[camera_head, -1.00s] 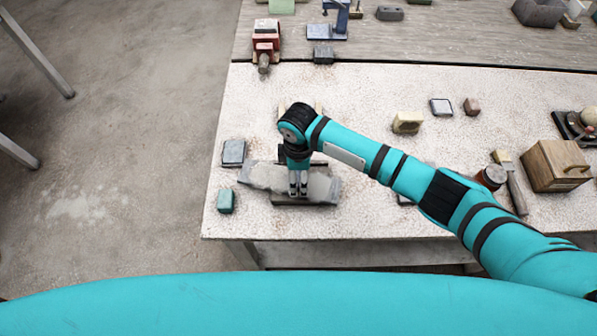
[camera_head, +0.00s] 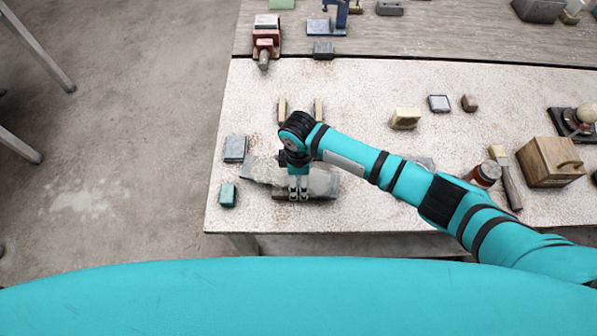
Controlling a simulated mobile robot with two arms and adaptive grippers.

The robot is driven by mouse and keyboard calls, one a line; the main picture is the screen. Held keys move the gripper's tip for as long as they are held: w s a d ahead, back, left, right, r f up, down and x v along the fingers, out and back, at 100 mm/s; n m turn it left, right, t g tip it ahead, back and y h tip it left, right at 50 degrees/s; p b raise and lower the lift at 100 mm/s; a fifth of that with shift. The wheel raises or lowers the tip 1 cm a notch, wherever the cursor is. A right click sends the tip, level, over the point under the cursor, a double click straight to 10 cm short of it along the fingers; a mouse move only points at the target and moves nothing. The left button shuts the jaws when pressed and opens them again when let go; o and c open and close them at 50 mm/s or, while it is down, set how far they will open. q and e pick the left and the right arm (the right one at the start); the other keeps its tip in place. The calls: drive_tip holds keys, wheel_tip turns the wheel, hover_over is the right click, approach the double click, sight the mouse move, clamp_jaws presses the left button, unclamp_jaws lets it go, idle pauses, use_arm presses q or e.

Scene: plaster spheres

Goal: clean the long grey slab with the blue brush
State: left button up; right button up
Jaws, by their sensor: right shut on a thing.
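The long grey slab (camera_head: 325,184) lies near the front left of the worktable, rough and pale grey, running left to right. My right gripper (camera_head: 298,195) points down over its middle, at its near edge. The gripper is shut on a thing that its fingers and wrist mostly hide. I take this to be the blue brush, though its shape and colour do not show clearly, nor whether it touches the slab. My left gripper is out of view.
A blue-grey block (camera_head: 235,148) and a teal block (camera_head: 228,195) lie left of the slab. Two wooden prongs (camera_head: 318,108) stand behind it. A jar (camera_head: 485,174), a long-handled tool (camera_head: 507,178) and a wooden box (camera_head: 552,162) are at right.

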drive_tip(key=shift+w+b, duration=0.6)
drive_tip(key=shift+w, duration=0.65)
drive_tip(key=shift+w+b, duration=0.55)
drive_tip(key=shift+w, duration=0.45)
drive_tip(key=shift+s+r+p, duration=0.25)
drive_tip(key=shift+s+p, duration=0.75)
drive_tip(key=shift+p, duration=0.1)
drive_tip(key=shift+s+f, duration=0.1)
drive_tip(key=shift+s, duration=0.15)
drive_tip(key=shift+s+p, duration=0.7)
drive_tip(key=shift+s+f, duration=0.1)
drive_tip(key=shift+s, duration=0.2)
